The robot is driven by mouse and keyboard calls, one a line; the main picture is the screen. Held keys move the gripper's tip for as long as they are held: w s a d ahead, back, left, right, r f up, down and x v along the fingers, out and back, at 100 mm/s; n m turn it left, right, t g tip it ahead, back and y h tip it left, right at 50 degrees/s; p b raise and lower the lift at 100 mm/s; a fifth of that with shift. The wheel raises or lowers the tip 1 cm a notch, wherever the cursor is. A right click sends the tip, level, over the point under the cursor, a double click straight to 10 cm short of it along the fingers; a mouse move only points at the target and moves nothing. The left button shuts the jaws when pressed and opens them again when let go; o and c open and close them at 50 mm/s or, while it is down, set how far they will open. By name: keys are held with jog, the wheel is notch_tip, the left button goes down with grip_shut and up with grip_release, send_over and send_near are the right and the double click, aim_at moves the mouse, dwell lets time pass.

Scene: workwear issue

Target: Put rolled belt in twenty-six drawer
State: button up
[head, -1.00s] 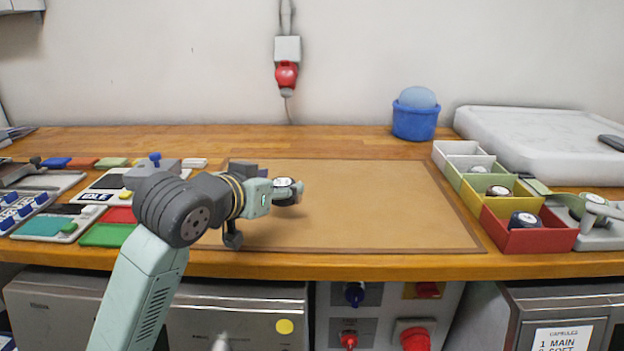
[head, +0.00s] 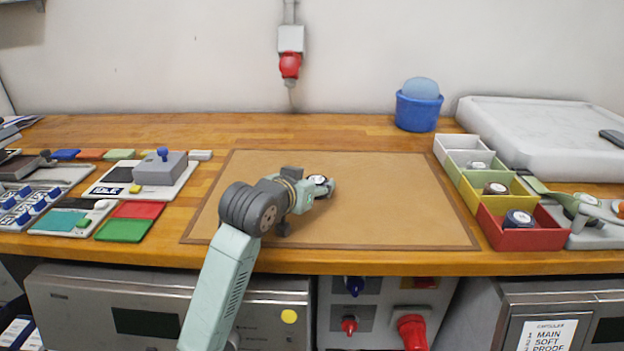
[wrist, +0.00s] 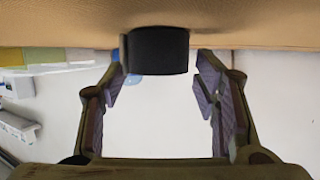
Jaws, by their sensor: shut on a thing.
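A dark rolled belt (head: 319,180) with a pale round top is at the end of my arm, over the brown mat. My gripper (head: 327,188) is shut on it. In the wrist view the belt (wrist: 158,52) is a black cylinder at the far end of the fingers (wrist: 160,82). Open-topped coloured drawers stand in a row at the right: white (head: 443,150), green (head: 455,174), yellow (head: 473,202) and red (head: 520,241). The green, yellow and red ones each hold a similar dark roll with a pale top. I cannot read any number on them.
The brown mat (head: 370,220) is otherwise clear. A blue tub (head: 416,112) stands behind it. A white slab (head: 550,140) and a device with a green lever (head: 550,193) are right of the drawers. Boards with blocks (head: 140,180) fill the left side.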

jog(key=shift+f+b, duration=0.2)
jog(key=shift+b, duration=0.2)
jog(key=o, duration=1.2)
jog(key=shift+o, duration=0.2)
jog(key=shift+r+p, duration=0.2)
jog(key=shift+p, duration=0.1)
